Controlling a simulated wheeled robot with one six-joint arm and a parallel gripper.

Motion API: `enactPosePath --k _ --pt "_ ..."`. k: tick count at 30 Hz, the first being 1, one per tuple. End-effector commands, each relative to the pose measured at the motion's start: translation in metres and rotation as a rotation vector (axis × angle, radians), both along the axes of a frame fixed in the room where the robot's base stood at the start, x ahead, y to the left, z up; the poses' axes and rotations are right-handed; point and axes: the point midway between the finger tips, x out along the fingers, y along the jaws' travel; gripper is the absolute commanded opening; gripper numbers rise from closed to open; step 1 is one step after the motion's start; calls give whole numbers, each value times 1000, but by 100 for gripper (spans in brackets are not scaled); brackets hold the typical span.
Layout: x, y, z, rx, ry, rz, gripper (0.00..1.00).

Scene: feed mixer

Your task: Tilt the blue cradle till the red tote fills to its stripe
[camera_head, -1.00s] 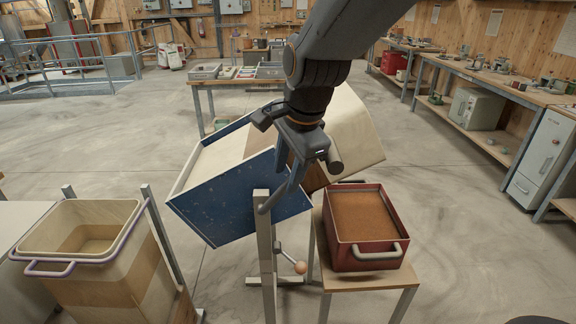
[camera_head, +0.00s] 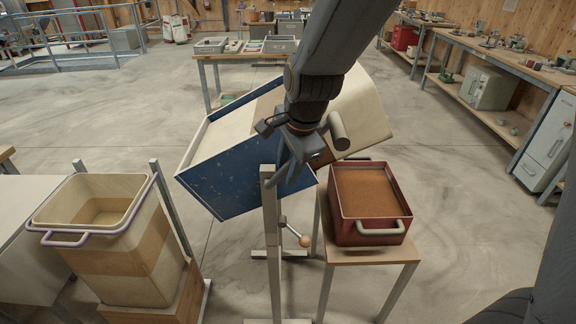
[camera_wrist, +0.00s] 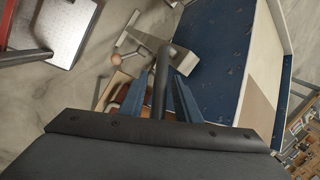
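The blue cradle (camera_head: 230,178) is tilted down to the right on its grey stand (camera_head: 271,235). It holds a pale container with a brown band (camera_head: 262,105). The blue side also shows in the wrist view (camera_wrist: 215,62). The red tote (camera_head: 372,232) stands upright below the cradle's lower right end. Brown feed (camera_head: 366,190) lies in it, high up near the rim. I cannot make out a stripe or a falling stream. My gripper (camera_head: 288,168) is at the cradle's near side. In the wrist view its blue fingers (camera_wrist: 158,85) close around a dark bar (camera_wrist: 160,66).
The tote stands on a small wooden table (camera_head: 370,252). A tall pale bin with a purple rim (camera_head: 110,232) stands at the left. A ball-ended lever (camera_head: 303,240) sticks out from the stand. Workbenches line the right and back; the floor between is open.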

Motion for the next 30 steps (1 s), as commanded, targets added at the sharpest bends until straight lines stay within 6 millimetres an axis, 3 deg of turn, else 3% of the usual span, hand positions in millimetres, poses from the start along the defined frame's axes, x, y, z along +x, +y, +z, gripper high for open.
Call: enactPosePath --k 1,5,30 --pt "0 0 0 0 0 0 20" --pt "0 0 0 0 0 0 0" --pt "0 0 0 0 1 0 0"
